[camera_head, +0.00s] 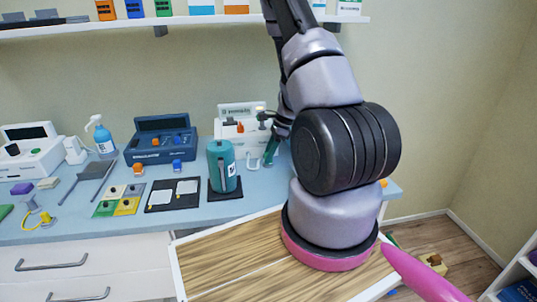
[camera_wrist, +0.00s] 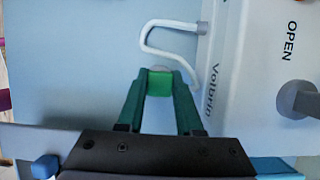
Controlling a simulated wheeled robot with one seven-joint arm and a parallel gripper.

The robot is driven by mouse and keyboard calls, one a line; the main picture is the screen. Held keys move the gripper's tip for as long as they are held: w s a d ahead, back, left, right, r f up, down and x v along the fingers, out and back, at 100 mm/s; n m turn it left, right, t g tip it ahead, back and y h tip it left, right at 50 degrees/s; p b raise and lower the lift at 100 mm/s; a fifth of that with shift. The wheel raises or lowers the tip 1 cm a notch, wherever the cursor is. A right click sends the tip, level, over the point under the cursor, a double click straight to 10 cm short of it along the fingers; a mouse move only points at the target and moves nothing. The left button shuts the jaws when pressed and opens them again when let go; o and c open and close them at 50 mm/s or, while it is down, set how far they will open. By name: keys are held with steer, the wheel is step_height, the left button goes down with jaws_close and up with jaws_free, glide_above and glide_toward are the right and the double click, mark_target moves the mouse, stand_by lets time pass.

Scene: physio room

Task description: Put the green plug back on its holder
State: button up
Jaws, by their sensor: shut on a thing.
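The green plug (camera_wrist: 160,84) sits between the fingertips of my gripper (camera_wrist: 161,97) in the wrist view. My gripper is shut on it; a pale grey end of the plug shows beyond the fingers. A white bent-wire hook (camera_wrist: 168,24), which looks like the holder, sticks out from the side of the white device (camera_wrist: 228,70). In the wrist picture the plug is just below the hook's open bend, close to its lower end; I cannot tell whether they touch. In the head view my gripper (camera_head: 270,155) is at the device's right front, and the hook (camera_head: 253,161) is just left of it.
A blue case (camera_head: 160,138) and a spray bottle (camera_head: 103,138) stand farther left. A grey knob (camera_wrist: 298,98) projects from the device. A shelf (camera_head: 190,20) runs above.

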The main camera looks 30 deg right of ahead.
stand_by(0.3)
steer(key=o, duration=1.6)
steer(key=shift+c, duration=0.2)
steer(key=shift+r, duration=3.5)
